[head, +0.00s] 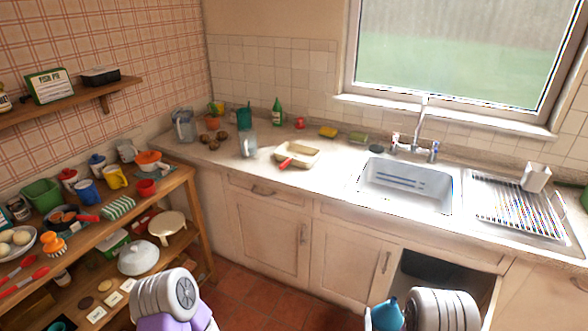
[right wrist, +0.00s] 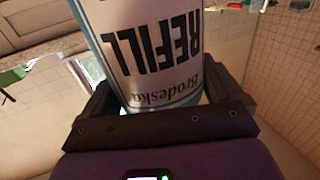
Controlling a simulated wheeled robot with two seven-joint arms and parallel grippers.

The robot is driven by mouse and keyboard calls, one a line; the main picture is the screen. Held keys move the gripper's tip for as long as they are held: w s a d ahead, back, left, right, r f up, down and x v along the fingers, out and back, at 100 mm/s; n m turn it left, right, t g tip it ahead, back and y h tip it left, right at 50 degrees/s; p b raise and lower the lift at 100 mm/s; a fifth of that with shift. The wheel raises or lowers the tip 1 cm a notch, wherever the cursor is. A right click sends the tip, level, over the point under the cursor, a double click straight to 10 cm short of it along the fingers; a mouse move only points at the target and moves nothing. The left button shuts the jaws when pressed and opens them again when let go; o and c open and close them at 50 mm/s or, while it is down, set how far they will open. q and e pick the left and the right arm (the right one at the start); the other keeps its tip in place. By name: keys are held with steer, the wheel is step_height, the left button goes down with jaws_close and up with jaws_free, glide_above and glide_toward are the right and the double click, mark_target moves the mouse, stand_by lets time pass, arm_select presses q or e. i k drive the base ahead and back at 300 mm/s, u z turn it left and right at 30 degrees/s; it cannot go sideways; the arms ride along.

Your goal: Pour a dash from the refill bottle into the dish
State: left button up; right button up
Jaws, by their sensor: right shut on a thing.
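My right gripper (right wrist: 160,105) is shut on the refill bottle (right wrist: 150,50), a white and blue bottle with "REFILL" printed upside down in the right wrist view. In the head view the blue top of the bottle (head: 388,314) shows low at the bottom edge, in front of the open cabinet and below counter height. The gripper's fingers are mostly hidden there by my arm. A beige rectangular dish (head: 308,158) stands on the counter left of the sink, far from the bottle. A red-handled thing lies at its front edge. Only a link of my left arm shows; its gripper is out of view.
The sink (head: 405,185) and a drying rack (head: 518,210) are on the right. A glass (head: 248,145), a green bottle (head: 278,112) and a jug (head: 183,126) stand left of the dish. A crowded wooden shelf unit (head: 190,190) stands at left. Counter between dish and sink is clear.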

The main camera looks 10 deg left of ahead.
mark_target(294, 153)
steer(key=z, duration=0.1)
steer(key=k, duration=0.25)
steer(key=u, duration=1.05)
steer(key=i, duration=0.95)
steer(key=u, duration=0.15)
